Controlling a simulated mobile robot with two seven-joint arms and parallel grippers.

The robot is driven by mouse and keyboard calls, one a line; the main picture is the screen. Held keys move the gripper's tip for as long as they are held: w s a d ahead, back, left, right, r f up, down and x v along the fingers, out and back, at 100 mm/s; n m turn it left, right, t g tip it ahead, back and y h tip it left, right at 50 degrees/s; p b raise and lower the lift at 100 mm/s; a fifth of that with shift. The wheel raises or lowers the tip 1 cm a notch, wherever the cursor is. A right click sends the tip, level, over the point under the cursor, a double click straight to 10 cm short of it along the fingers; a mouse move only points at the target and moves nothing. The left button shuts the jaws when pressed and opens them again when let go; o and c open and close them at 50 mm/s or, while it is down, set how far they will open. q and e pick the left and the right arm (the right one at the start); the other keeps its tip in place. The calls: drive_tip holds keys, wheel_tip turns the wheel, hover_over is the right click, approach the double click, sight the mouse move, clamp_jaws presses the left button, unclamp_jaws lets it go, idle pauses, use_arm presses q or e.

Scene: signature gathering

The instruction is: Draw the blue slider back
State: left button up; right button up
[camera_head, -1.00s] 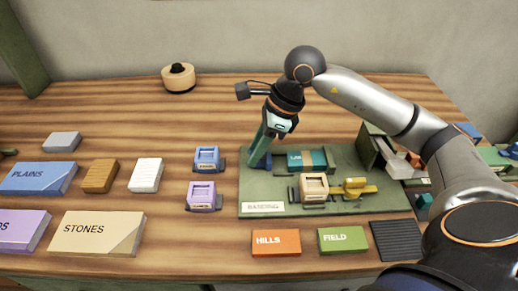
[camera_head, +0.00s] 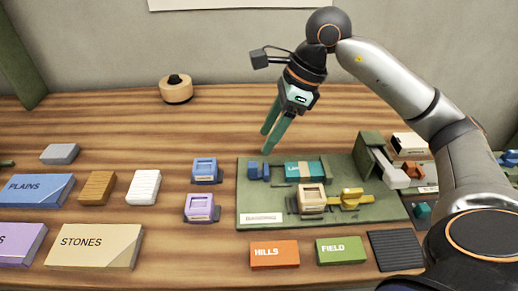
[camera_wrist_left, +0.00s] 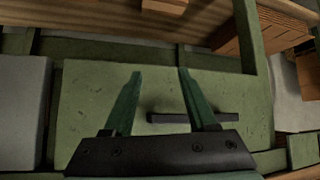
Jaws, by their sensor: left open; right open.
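A small blue slider (camera_head: 258,171) sits at the left end of the green banding board (camera_head: 360,211), left of a teal-banded block (camera_head: 304,171). My right gripper (camera_head: 267,142) hangs above the board's back left edge. Its two green fingers are slightly parted and empty, pointing down, clear of the slider. My left gripper (camera_wrist_left: 160,72) shows only in the left wrist view. Its fingers are apart with nothing between them, over a green panel (camera_wrist_left: 85,115) with a dark bar (camera_wrist_left: 220,118).
A cream block (camera_head: 312,197) and a yellow piece (camera_head: 352,197) are on the board's front part. Blue (camera_head: 206,170) and purple (camera_head: 199,207) stamp-like blocks stand left of it. A green upright bracket (camera_head: 371,152) rises at its right. Bare table lies behind the board.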

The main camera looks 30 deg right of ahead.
drive_tip(key=v, duration=0.3)
drive_tip(key=shift+d+r, duration=0.1)
drive_tip(key=shift+r, duration=0.2)
drive_tip(key=shift+s, duration=0.15)
